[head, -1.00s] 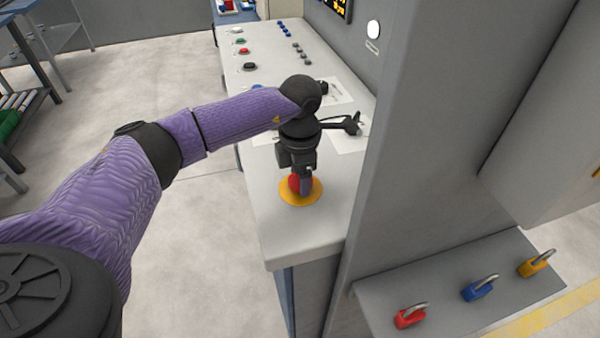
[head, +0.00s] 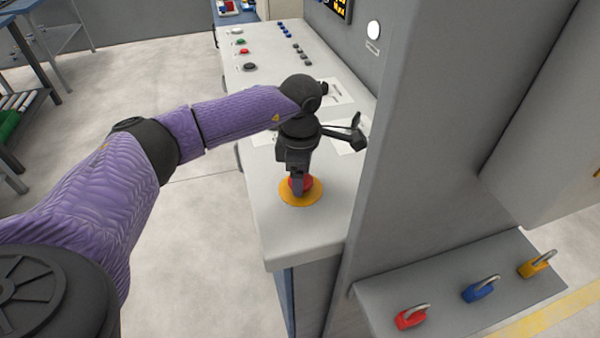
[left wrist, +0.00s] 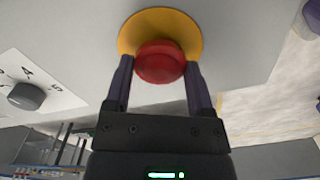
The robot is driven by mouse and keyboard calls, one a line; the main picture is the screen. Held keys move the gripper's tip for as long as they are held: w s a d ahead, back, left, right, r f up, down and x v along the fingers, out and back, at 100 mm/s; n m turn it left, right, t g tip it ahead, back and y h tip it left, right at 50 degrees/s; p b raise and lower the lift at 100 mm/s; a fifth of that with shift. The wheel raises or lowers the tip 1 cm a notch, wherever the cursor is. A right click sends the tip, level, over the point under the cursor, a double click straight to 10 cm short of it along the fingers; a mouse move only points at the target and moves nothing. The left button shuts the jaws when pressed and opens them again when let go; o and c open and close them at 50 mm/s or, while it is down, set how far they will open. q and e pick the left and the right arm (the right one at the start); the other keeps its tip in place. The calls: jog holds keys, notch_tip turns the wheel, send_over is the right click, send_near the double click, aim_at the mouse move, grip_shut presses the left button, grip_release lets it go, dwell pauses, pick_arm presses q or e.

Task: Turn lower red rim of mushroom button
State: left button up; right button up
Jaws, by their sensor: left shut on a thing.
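The red mushroom button (head: 306,183) sits on a round yellow plate (head: 287,198) near the front end of the grey console top. In the left wrist view the red button (left wrist: 160,62) and its yellow plate (left wrist: 160,17) show straight ahead. My left gripper (head: 301,185) points down at the button from above. In the left wrist view its two dark fingers (left wrist: 160,72) stand on either side of the red rim and are shut on it. The fingers hide part of the button in the head view. My right gripper is not in view.
The console (head: 262,104) carries several small push buttons farther back. A black knob (left wrist: 26,97) on a white label shows in the left wrist view. A tall grey cabinet (head: 430,130) stands close on the right. A low shelf with red (head: 411,318), blue (head: 480,290) and yellow (head: 537,263) padlocks is at lower right.

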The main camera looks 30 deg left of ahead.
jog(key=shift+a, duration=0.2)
pick_arm(q)
jog(key=o, duration=1.2)
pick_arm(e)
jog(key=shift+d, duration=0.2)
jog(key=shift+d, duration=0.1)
pick_arm(q)
notch_tip(320, 180, up, 9)
jog(key=shift+r+p, duration=0.1)
jog(key=shift+p, duration=1.05)
jog(key=shift+r, duration=0.35)
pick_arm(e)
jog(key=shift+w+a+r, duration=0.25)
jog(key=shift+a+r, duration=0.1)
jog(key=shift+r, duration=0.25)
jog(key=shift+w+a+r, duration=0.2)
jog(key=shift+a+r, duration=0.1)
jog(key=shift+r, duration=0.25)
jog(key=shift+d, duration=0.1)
